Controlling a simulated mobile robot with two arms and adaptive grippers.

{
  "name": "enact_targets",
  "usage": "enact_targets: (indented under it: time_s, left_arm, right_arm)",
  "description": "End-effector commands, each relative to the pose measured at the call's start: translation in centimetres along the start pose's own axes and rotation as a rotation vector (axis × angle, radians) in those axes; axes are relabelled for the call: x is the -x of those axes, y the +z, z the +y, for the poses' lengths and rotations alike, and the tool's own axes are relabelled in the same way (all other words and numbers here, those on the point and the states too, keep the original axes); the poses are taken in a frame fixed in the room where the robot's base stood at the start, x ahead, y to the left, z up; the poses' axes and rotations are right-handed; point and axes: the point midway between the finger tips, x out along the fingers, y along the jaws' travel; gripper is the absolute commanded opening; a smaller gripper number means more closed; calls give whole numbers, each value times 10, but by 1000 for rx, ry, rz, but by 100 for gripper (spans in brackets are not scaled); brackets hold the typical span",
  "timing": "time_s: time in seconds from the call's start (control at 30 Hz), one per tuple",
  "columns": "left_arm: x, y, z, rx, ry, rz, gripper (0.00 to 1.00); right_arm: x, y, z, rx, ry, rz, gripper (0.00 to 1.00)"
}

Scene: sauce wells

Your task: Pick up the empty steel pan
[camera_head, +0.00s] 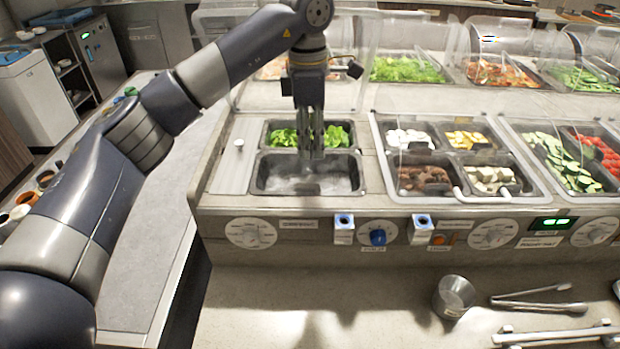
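The empty steel pan (275,178) sits in the front-left well of the counter. Its inside is bare, shiny metal. My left gripper (311,152) points straight down over the pan's back part, near the divider with the pan of green leaves (283,138) behind it. Its fingers are long and close together and hide part of the pan's back rim. I cannot tell whether they touch the rim or hold it. My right gripper is not in view.
Lidded pans of dark meat (424,176) and pale cubes (489,177) stand to the right. A clear guard (350,65) rises behind the wells.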

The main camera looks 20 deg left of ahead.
Motion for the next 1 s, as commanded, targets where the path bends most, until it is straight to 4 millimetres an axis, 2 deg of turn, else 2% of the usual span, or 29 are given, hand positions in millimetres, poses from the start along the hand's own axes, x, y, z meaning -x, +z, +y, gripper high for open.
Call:
enact_targets:
  time_s: [0.07, 0.2, 0.4, 0.53, 0.77, 0.9, 1.0]
  left_arm:
    - [3, -9, 2, 9, 6, 33, 27]
    - [-16, -12, 2, 11, 2, 43, 27]
    - [-43, -12, 2, 12, 4, 39, 27]
    - [-51, -12, 2, 11, 5, 39, 27]
    - [-78, -8, 0, 10, 2, 38, 27]
    - [-97, -8, 1, 11, 4, 37, 27]
    - [-101, -9, 1, 11, 6, 36, 27]
  right_arm:
    - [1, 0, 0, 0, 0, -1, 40]
    - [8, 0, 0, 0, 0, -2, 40]
    - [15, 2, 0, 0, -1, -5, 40]
    - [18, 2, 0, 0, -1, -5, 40]
    - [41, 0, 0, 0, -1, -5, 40]
    - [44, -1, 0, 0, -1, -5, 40]
    - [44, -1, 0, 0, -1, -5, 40]
